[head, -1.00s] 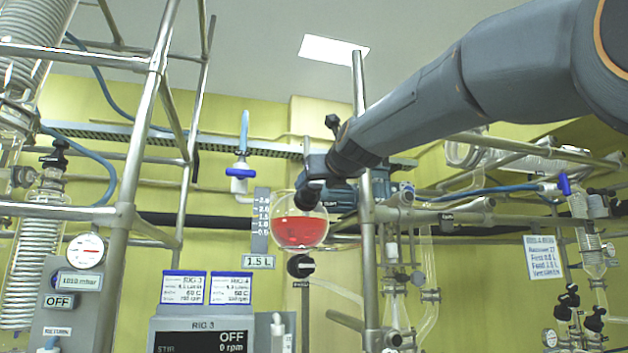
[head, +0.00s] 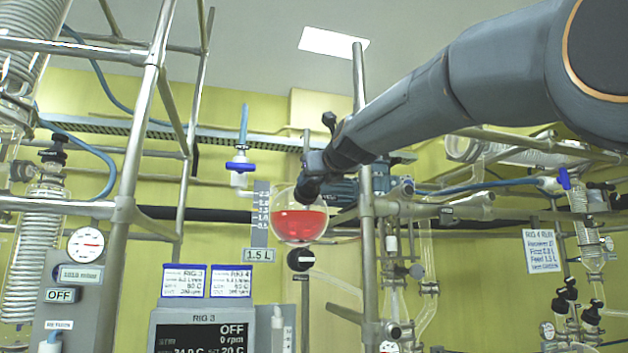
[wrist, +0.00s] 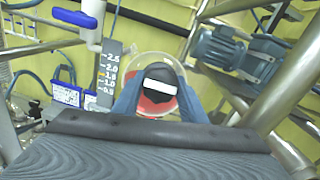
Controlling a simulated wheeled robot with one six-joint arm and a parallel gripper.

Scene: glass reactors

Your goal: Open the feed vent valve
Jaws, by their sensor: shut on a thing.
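The feed vessel is a round glass flask (head: 299,222) partly filled with red liquid, in the middle of the head view. It also shows behind my fingers in the wrist view (wrist: 176,67). My gripper (head: 308,186) is at the top of the flask. In the wrist view my gripper (wrist: 156,98) is shut on a black knob (wrist: 158,77) with a white bar across it, one finger on each side. The bar lies nearly level in that view. The knob is hidden by my gripper in the head view. The knob's stem is not visible.
A blue-handled valve (head: 240,167) and a level scale (head: 260,215) stand left of the flask. Another black knob (head: 301,260) sits below it. A steel post (head: 366,230) and blue motor (wrist: 232,48) are close on the right.

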